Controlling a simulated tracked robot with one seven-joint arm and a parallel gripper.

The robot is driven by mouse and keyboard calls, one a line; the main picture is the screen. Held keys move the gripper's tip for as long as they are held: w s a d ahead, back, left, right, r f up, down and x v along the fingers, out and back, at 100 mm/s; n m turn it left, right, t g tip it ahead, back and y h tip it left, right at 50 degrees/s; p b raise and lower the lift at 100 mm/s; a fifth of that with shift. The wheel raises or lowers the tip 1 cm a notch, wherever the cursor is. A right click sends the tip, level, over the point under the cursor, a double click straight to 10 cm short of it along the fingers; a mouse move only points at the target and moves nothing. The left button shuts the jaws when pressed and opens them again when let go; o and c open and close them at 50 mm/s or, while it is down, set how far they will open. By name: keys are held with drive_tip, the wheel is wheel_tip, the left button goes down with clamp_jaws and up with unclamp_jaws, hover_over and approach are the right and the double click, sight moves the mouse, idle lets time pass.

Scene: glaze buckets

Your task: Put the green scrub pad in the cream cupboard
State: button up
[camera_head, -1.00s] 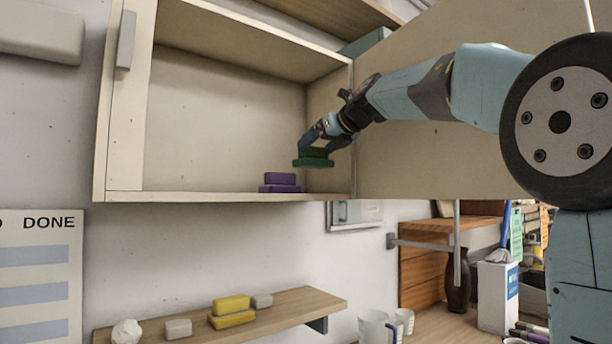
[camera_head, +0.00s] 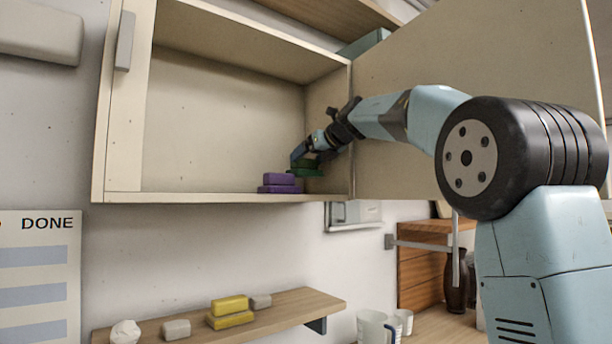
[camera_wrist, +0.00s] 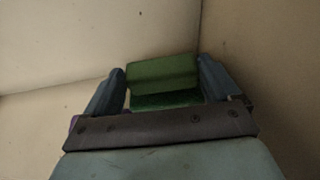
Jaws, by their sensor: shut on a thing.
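The green scrub pad (camera_head: 307,171) is inside the cream cupboard (camera_head: 225,197), low in its right part, just right of the purple pads. My gripper (camera_head: 303,161) reaches in from the right and is shut on the pad. In the wrist view the green pad (camera_wrist: 162,74) shows between my two blue fingers, in two stepped green parts. The cupboard's right door (camera_head: 460,150) stands open behind my arm. Whether the pad touches the cupboard floor I cannot tell.
The cupboard's left half is empty. Below, a wooden shelf (camera_head: 285,303) holds yellow pads (camera_head: 230,311) and pale lumps. Mugs (camera_head: 374,328) stand lower right.

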sight(312, 171)
drive_tip(key=shift+f, duration=2.35)
drive_tip(key=shift+w+f, duration=0.25)
drive_tip(key=o, duration=0.9)
drive_tip(key=shift+v, duration=3.75)
